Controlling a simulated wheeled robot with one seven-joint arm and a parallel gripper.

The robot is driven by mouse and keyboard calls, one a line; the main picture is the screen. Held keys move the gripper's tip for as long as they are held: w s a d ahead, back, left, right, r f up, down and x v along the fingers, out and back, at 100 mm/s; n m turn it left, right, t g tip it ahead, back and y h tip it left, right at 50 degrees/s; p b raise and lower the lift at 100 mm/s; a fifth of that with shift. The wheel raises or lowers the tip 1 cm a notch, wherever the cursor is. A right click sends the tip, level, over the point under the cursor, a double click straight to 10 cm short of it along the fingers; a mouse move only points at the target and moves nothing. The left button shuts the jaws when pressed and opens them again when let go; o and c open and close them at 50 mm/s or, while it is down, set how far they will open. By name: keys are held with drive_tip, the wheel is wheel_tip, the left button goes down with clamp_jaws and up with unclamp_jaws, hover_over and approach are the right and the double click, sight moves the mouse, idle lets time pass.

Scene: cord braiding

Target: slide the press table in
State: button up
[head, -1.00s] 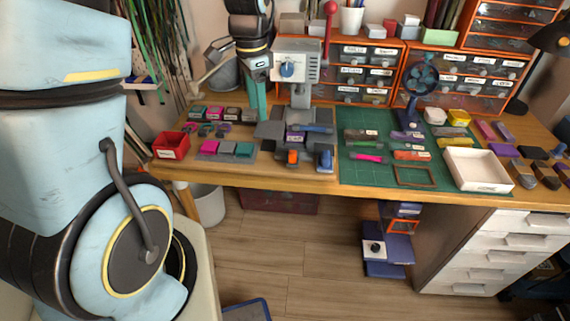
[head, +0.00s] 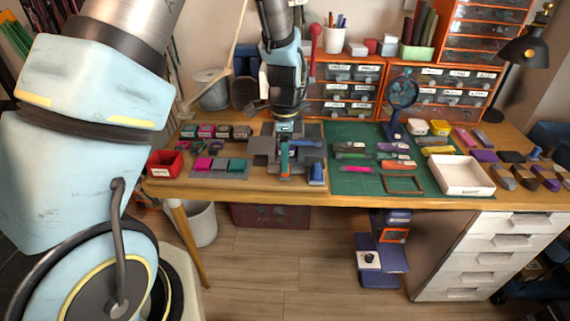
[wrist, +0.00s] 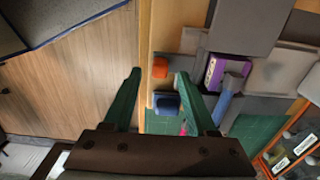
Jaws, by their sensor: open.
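The press table is a grey plate (head: 263,146) at the front of the press, on the middle of the workbench. An orange knob (wrist: 160,68) and a blue knob (wrist: 166,104) stand at the bench's front edge; the blue one also shows in the head view (head: 317,172). My gripper (wrist: 158,73) is open, pointing down, with its green fingers on either side of the orange knob in the picture. I cannot tell whether they touch it. My arm hides most of the press.
A blue-handled tool (wrist: 231,94) lies beside the purple block. A tray of coloured blocks (head: 219,168) stands left of the press, and a green mat (head: 345,180) with tools lies to the right. The floor in front of the bench is clear.

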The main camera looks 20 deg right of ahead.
drive_tip(key=shift+f, duration=1.7)
clamp_jaws()
